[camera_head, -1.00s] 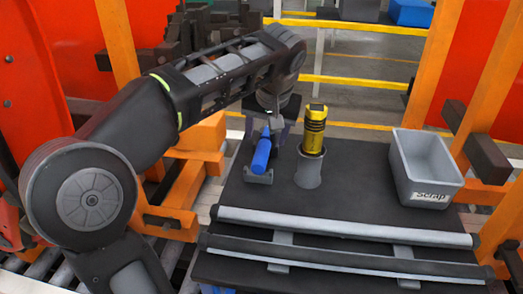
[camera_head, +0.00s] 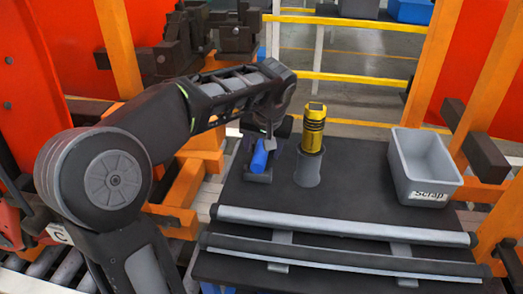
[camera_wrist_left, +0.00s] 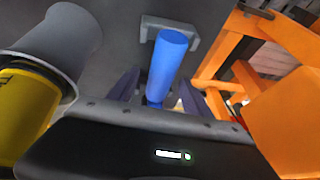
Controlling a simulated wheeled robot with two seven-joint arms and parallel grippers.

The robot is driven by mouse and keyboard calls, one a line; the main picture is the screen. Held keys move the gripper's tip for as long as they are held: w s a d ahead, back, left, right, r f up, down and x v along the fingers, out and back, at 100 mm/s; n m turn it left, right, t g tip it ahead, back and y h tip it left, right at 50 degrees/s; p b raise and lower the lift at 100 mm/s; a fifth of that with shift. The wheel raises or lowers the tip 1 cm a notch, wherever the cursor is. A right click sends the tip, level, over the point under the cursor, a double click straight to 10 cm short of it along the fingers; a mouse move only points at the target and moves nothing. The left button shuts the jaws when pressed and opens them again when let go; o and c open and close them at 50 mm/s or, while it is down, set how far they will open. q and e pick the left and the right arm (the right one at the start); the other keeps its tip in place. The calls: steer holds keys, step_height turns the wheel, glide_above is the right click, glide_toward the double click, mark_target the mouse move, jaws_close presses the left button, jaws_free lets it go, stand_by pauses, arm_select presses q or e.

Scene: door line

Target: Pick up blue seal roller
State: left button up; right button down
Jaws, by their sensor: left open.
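My left gripper (camera_head: 269,140) is over the roller's far part and is open. In the left wrist view its two dark fingers (camera_wrist_left: 158,92) lie on either side of the roller; I cannot tell whether they touch it. The roller's far end is hidden by the gripper. My right gripper is not in view.
A yellow-and-black cylinder (camera_head: 313,130) stands in a grey cup (camera_head: 307,168) close to the right of the gripper. A grey scrap bin (camera_head: 425,168) stands at the table's right. Grey rails (camera_head: 340,226) run along the front edge. The table between cup and bin is clear.

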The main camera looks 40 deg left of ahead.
arm_select(q)
steer(key=shift+w+a+f, duration=0.1)
steer(key=shift+a+f, duration=0.05)
steer(key=shift+f, duration=0.15)
stand_by(0.4)
jaws_close()
stand_by(0.4)
